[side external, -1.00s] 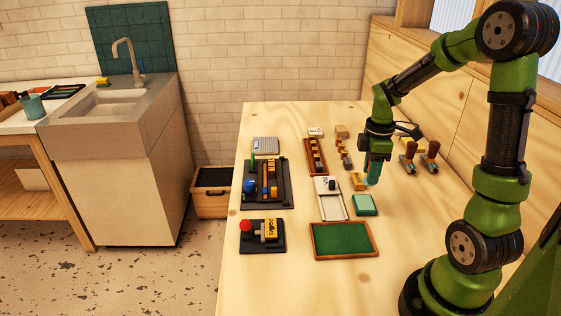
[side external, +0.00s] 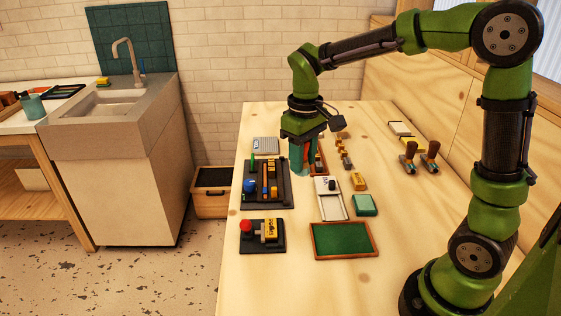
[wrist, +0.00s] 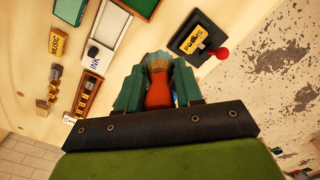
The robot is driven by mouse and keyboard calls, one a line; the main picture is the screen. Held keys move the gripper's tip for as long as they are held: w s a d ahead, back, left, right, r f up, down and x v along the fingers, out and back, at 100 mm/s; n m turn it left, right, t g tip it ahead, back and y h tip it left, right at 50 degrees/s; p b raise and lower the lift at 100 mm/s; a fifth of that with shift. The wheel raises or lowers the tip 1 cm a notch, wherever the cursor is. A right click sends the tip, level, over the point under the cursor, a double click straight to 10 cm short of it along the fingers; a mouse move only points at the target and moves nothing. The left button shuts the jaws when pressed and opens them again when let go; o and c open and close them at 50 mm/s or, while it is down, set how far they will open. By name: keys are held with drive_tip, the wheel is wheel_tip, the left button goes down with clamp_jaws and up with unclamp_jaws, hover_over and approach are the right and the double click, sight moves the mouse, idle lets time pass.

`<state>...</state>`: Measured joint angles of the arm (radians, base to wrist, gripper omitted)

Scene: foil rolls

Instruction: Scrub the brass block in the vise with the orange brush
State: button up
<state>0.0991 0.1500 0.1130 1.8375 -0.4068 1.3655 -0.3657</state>
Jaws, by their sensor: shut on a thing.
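My gripper (side external: 300,168) is above the back left of the table, near the edge of a dark tray. In the wrist view its teal fingers (wrist: 159,82) are shut on the orange brush (wrist: 158,97), whose pale bristles point away from the wrist. The vise (side external: 247,248) has a dark base and a red knob and stands at the table's front left. The brass block (side external: 270,229) sits in it, apart from the brush. The block also shows in the wrist view (wrist: 192,41) with dark lettering.
A dark tray (side external: 246,203) with blue, green and orange items lies between gripper and vise. A green-topped wooden tray (side external: 343,256) lies right of the vise. A white ink tray (side external: 331,210), a yellow box (side external: 358,181) and a teal block (side external: 365,205) are nearby.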

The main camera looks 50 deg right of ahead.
idle(0.3)
drive_tip(key=shift+a+f, duration=0.1)
drive_tip(key=shift+f, duration=0.05)
drive_tip(key=shift+w+a+f, duration=0.7)
drive_tip(key=shift+w+f, duration=0.25)
drive_tip(key=shift+f, duration=1.2)
drive_tip(key=shift+w+a+f, duration=0.75)
drive_tip(key=shift+w+f, duration=0.2)
drive_tip(key=shift+f, duration=1.25)
drive_tip(key=shift+w+a+f, duration=0.7)
drive_tip(key=shift+w+f, duration=0.25)
drive_tip(key=shift+f, duration=1.2)
drive_tip(key=shift+s+a+f, duration=0.3)
drive_tip(key=shift+a+f, duration=0.05)
drive_tip(key=shift+f, duration=0.05)
drive_tip(key=shift+s+a+r, duration=0.1)
drive_tip(key=shift+s+a, duration=2.05)
drive_tip(key=shift+w+d+r, duration=0.15)
drive_tip(key=shift+w+d, duration=1.1)
drive_tip(key=shift+d, duration=0.05)
drive_tip(key=shift+w+d+r, duration=0.15)
drive_tip(key=shift+w+d, duration=1.1)
wheel_tip(320, 180, up, 7)
